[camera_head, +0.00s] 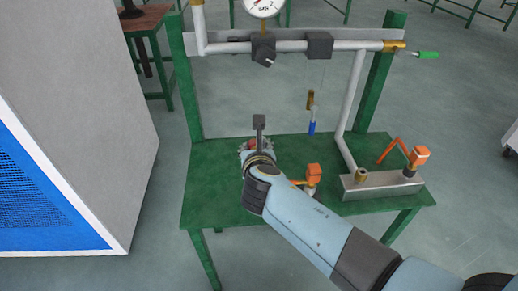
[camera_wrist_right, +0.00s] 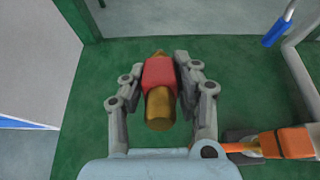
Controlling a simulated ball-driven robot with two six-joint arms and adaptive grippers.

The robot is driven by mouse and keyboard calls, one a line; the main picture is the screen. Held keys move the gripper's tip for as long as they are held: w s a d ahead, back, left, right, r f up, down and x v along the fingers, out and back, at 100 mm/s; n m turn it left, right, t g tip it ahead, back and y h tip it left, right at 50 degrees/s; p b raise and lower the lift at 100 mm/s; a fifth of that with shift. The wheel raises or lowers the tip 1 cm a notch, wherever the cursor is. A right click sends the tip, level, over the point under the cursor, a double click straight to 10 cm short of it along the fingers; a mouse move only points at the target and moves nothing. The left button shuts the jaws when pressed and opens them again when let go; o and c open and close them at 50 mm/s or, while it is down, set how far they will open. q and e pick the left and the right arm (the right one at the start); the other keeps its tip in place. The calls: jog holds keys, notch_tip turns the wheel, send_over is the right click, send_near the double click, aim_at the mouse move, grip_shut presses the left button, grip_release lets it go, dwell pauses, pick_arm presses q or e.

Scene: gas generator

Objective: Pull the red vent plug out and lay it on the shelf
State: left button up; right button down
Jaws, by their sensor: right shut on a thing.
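The red vent plug (camera_wrist_right: 159,75), a red body with brass ends, is between the two fingers of my right gripper (camera_wrist_right: 160,82) in the right wrist view. The gripper is shut on it. In the head view, my right gripper (camera_head: 256,149) is over the back left part of the green shelf (camera_head: 212,195), and only a bit of red shows by its fingers. The plug is clear of the pipework, with green shelf surface behind it. I cannot tell whether it touches the shelf. My left gripper is out of view.
An orange-handled valve (camera_head: 313,174) stands right of my gripper, and another (camera_head: 419,156) sits on a grey block (camera_head: 380,186). A blue-tipped part (camera_head: 312,127) hangs from the pipe (camera_head: 225,47). A grey cabinet (camera_head: 80,90) stands left. The shelf's front left is clear.

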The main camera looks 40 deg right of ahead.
jog(key=shift+r, duration=0.1)
notch_tip(320, 180, down, 9)
jog(key=b, duration=0.6)
jog(key=shift+b, duration=0.4)
jog(key=c, duration=0.9)
grip_release()
jog(key=shift+s, duration=0.1)
